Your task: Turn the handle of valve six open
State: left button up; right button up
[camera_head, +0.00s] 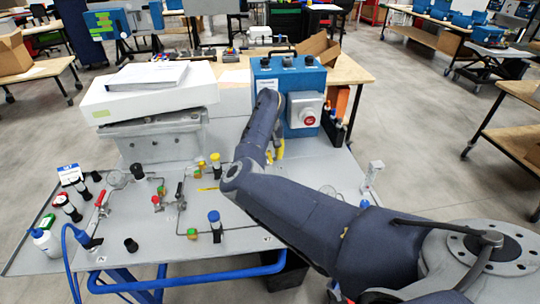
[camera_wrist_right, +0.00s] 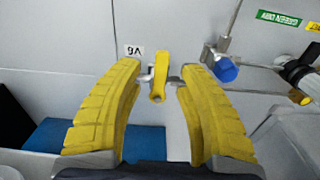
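The yellow handle (camera_wrist_right: 158,78) of valve six sits on a short metal stem against the light grey panel, beside a small V6 label (camera_wrist_right: 134,51) that appears upside down in the right wrist view. My right gripper (camera_wrist_right: 157,72) is open, with one yellow finger on each side of the handle. A gap shows between the handle and each finger. In the head view my right gripper (camera_head: 277,150) is mostly hidden behind my own arm, near the front of the blue box. My left gripper is not in view.
In the right wrist view a blue-capped fitting (camera_wrist_right: 227,70) and a black valve part (camera_wrist_right: 300,75) lie to the right. In the head view, a blue box (camera_head: 285,75) stands behind my gripper; a white case (camera_head: 150,95) and several knobs and fittings occupy the panel's left.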

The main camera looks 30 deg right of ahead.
grip_shut()
dwell(0.5)
jog(key=n, duration=0.3)
jog(key=shift+s+d, duration=0.1)
jog(key=shift+d, duration=0.3)
jog(key=n, duration=0.2)
jog(key=d+n, duration=0.1)
jog(key=n, duration=0.4)
jog(key=d+n, duration=0.1)
jog(key=n, duration=0.1)
jog(key=shift+w+d, duration=0.1)
jog(key=shift+w, duration=0.2)
jog(key=shift+w+d+n, duration=0.1)
jog(key=shift+w+n, duration=0.05)
jog(key=shift+n, duration=0.85)
jog(key=shift+w+d+n, duration=0.15)
jog(key=shift+w+n, duration=0.05)
jog(key=shift+n, duration=0.8)
jog(key=shift+w+d+n, duration=0.1)
jog(key=shift+w+n, duration=0.05)
jog(key=shift+n, duration=0.85)
